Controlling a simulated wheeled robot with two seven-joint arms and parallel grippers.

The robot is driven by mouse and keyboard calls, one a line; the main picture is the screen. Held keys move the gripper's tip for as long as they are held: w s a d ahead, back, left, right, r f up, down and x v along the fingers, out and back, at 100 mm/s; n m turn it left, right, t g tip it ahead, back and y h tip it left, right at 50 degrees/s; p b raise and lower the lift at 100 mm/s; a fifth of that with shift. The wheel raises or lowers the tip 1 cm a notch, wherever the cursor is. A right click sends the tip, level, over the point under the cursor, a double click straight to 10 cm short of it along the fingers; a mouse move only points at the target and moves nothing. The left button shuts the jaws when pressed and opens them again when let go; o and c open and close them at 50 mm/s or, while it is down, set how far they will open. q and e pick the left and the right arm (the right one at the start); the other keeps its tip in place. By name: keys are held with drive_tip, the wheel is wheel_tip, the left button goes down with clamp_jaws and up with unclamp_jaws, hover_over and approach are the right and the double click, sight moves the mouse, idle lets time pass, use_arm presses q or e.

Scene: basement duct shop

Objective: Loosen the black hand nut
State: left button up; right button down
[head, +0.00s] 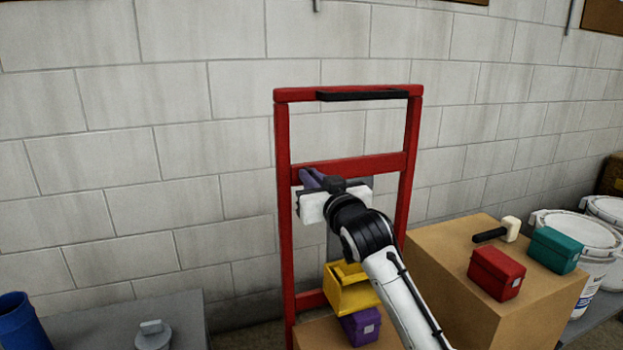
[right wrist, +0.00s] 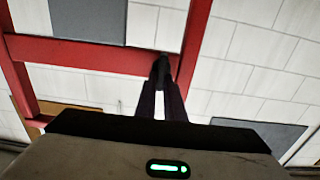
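The black hand nut (right wrist: 160,68) shows in the right wrist view, where the red crossbar meets an upright of the red frame (right wrist: 95,55). My right gripper (right wrist: 161,90) has its two dark fingers close together, with the nut at their tips; they look shut on it. In the head view my right gripper (head: 309,179) reaches the left end of the frame's crossbar (head: 355,166). The nut cannot be made out there, hidden at the fingertips. My left gripper is not in view.
A yellow bin (head: 350,298) and a purple box (head: 360,328) stand low by the frame. A large carton (head: 450,255) at right bears a red box (head: 496,273), a teal box (head: 553,250) and a mallet (head: 510,230). A grey surface (head: 100,315) lies at lower left.

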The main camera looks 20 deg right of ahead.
use_arm(q)
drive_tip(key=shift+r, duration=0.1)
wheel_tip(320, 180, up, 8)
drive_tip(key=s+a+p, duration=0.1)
drive_tip(key=p, duration=1.1)
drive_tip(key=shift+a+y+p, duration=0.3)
drive_tip(key=shift+p, duration=0.1)
use_arm(e)
drive_tip(key=n, duration=0.6)
drive_tip(key=a+f+n, duration=0.1)
drive_tip(key=n, duration=1)
drive_tip(key=shift+a+f+n, duration=0.2)
drive_tip(key=shift+n, duration=0.2)
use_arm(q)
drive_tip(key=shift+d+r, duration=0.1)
use_arm(e)
drive_tip(key=c, duration=1.8)
unclamp_jaws()
drive_tip(key=shift+c, duration=0.2)
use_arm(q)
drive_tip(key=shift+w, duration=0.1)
